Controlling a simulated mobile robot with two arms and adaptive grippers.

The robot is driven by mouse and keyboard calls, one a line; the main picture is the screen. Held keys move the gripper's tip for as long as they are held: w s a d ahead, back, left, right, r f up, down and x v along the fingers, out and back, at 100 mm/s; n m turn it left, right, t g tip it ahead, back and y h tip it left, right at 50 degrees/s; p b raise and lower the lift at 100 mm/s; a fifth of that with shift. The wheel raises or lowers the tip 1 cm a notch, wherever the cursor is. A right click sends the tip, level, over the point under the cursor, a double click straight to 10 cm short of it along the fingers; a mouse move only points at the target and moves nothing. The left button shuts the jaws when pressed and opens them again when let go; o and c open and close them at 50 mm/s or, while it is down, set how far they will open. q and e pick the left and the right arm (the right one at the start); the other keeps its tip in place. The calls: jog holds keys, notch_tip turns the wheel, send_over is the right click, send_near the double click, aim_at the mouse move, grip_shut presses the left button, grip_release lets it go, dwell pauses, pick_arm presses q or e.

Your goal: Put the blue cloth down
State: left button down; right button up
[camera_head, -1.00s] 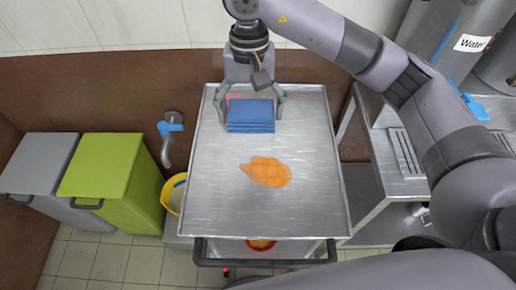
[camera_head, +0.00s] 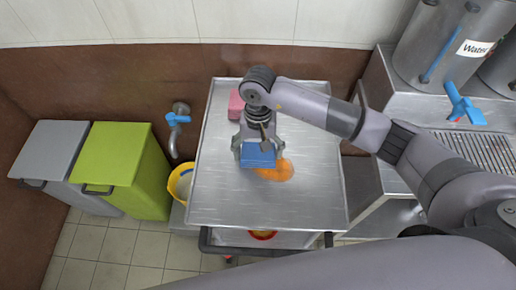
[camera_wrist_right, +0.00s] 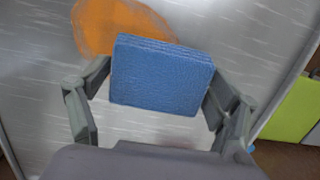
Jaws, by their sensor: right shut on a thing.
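The blue cloth (camera_head: 258,155) is a folded, layered block. My right gripper (camera_head: 258,148) is shut on it, with one finger at each side; the right wrist view also shows the cloth (camera_wrist_right: 160,76) between the fingers. An orange spill (camera_head: 279,171) lies on the steel cart top (camera_head: 230,205). In the head view the cloth covers part of the spill; in the wrist view the spill (camera_wrist_right: 110,25) shows just beyond the cloth's edge. I cannot tell whether the cloth touches the cart top. My left gripper is not in view.
A pink block (camera_head: 236,104) sits at the cart's back left. A yellow bucket (camera_head: 179,184), green bin (camera_head: 125,170) and grey bin (camera_head: 55,150) stand to the left. A steel counter with a water urn (camera_head: 435,50) stands right. The cart's front is clear.

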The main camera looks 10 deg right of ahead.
jog(key=shift+f, duration=0.1)
jog(key=shift+f+b, duration=0.2)
jog(key=shift+b, duration=0.1)
jog(key=o, duration=1)
jog(key=shift+r, duration=0.1)
jog(key=shift+c, duration=0.2)
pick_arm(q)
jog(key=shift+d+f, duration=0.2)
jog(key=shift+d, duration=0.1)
pick_arm(e)
jog(key=shift+r, duration=0.15)
pick_arm(q)
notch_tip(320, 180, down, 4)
jog(key=b, duration=0.3)
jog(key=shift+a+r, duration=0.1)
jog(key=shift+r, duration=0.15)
pick_arm(e)
notch_tip(320, 180, up, 12)
jog(key=w, duration=0.1)
jog(key=shift+w+d, duration=0.2)
jog(key=shift+w, duration=0.05)
